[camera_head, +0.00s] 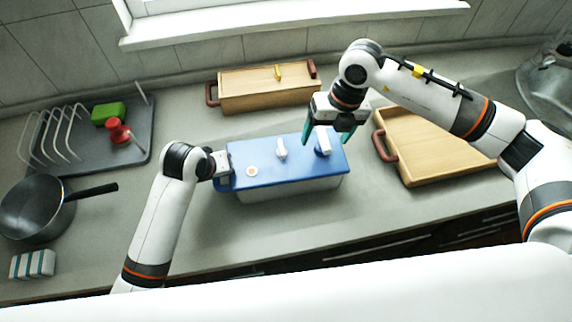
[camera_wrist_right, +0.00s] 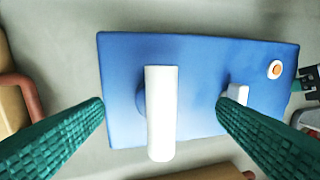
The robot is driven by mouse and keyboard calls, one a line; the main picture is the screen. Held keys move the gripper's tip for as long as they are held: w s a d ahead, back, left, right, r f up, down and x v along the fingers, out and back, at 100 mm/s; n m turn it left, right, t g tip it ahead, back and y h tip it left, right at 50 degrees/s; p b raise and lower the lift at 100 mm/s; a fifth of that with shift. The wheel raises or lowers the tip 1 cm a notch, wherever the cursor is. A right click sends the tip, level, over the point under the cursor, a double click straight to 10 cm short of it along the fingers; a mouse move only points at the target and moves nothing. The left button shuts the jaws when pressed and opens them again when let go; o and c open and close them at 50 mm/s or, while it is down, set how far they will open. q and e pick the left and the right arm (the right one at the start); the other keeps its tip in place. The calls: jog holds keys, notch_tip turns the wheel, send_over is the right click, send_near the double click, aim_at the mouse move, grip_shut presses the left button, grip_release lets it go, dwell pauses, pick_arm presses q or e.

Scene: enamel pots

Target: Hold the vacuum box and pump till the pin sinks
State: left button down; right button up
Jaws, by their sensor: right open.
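The vacuum box (camera_head: 295,178) stands on the counter, with a blue lid and a pale body. On its lid are a white pump handle (camera_head: 322,139) at the right end, a smaller white knob (camera_head: 281,149) mid-lid, and a round white pin piece (camera_head: 252,171) with an orange centre at the left. My right gripper (camera_head: 336,138) is open over the lid's right end. In the right wrist view its green fingers are apart, one each side of the upright white handle (camera_wrist_right: 162,115). My left gripper (camera_head: 220,170) is at the box's left end; its fingers are mostly hidden.
A wooden box (camera_head: 268,92) stands behind, and a wooden tray (camera_head: 437,147) with a red handle lies right. At left are a dish rack (camera_head: 90,150) with a green sponge (camera_head: 108,112) and a red-headed brush (camera_head: 118,131), and a dark pan (camera_head: 37,208).

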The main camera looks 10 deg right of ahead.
jog(key=shift+r, duration=0.1)
notch_tip(320, 180, up, 7)
jog(key=d, duration=0.1)
jog(key=shift+d, duration=0.2)
dwell(0.5)
notch_tip(320, 180, up, 12)
jog(key=d, duration=0.2)
jog(key=shift+d+f, duration=0.2)
jog(key=shift+f, duration=0.05)
jog(key=shift+w, duration=0.1)
dwell(0.4)
pick_arm(q)
jog(key=c, duration=1.5)
grip_release()
jog(key=shift+o, duration=0.2)
